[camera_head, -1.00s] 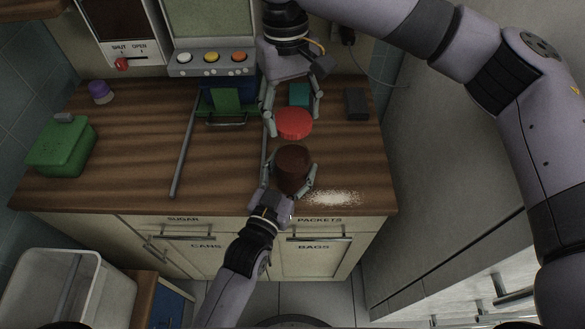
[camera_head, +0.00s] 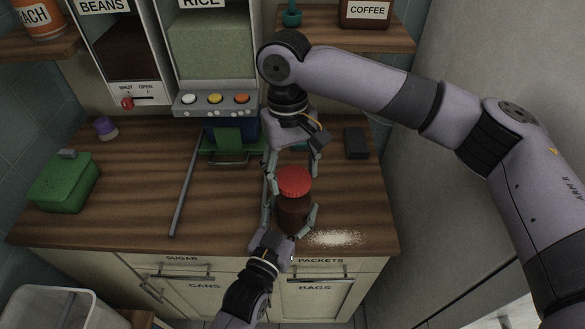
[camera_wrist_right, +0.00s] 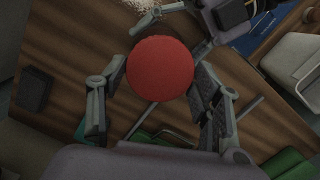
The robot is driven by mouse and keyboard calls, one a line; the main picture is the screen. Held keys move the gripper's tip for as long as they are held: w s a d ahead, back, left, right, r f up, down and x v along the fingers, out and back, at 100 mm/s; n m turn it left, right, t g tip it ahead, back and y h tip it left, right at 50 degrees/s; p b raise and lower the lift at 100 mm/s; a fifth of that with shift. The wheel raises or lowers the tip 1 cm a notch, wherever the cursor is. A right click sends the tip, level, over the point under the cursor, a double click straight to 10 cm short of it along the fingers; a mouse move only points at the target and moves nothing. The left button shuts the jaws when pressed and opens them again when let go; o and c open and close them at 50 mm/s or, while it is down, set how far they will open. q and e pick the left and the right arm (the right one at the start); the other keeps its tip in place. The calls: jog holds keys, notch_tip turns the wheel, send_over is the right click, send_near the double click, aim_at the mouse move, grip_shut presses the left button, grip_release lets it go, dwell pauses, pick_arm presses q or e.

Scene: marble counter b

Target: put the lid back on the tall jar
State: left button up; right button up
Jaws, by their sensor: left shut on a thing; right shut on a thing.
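The red lid (camera_head: 294,181) is between the fingers of my right gripper (camera_head: 293,186), which is shut on it. The tall dark brown jar (camera_head: 293,214) stands upright directly below the lid. My left gripper (camera_head: 290,219) is shut around the jar from the front. The lid covers the jar's mouth from above; I cannot tell whether it is seated or hovering just over the rim.
White spilled powder (camera_head: 335,239) lies right of the jar. A grey rod (camera_head: 183,190) lies to the left, with a green box (camera_head: 64,182) further left. A dark block (camera_head: 356,143) sits at the back right.

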aim_at(293, 176)
jog(key=shift+f, duration=0.1)
jog(key=shift+f, duration=0.8)
jog(key=shift+f, duration=0.55)
jog(key=m, duration=0.3)
jog(key=shift+w, duration=0.1)
dwell(0.3)
jog(key=o, duration=0.8)
